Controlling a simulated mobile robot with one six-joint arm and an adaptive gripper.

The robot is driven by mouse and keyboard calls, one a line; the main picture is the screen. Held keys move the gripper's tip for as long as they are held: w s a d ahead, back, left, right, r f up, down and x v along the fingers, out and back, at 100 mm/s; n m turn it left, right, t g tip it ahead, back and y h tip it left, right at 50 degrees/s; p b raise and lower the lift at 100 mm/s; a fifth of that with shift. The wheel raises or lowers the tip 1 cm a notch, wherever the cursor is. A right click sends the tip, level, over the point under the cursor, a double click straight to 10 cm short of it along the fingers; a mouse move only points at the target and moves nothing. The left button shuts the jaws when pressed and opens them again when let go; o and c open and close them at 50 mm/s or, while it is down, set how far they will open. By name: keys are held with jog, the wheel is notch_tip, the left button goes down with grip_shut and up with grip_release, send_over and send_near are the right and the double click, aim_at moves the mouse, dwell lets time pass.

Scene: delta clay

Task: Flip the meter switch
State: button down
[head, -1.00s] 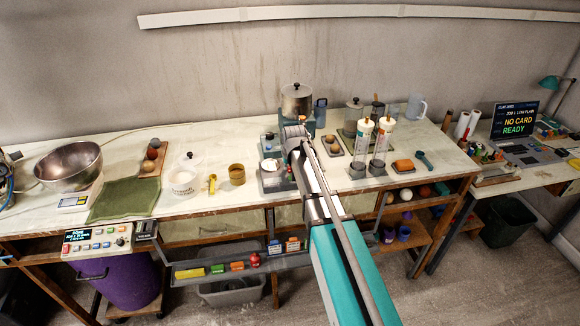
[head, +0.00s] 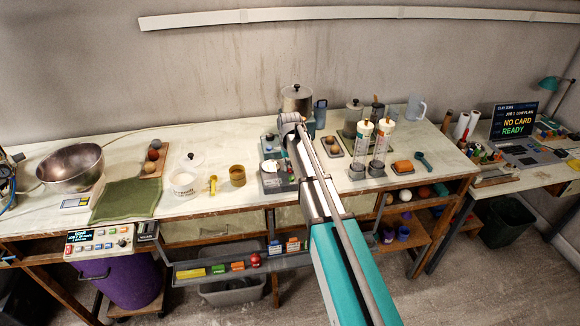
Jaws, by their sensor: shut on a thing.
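A grey box-shaped unit (head: 272,183) stands near the front edge of the bench. It has a round white part on top and looks like the meter, though I cannot read any label. A small red and dark detail shows at its right side; I cannot make out the switch or its position. My arm reaches over the bench from the bottom right, and its grey wrist end is above and behind the unit. My arm covers the area right beside the unit. My gripper is hidden behind the arm, so its fingers and any contact do not show.
Tall clear cylinders (head: 381,145) stand to the right of my arm.

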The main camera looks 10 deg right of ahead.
jog(key=c, duration=0.6)
grip_release()
jog(key=shift+s, duration=0.15)
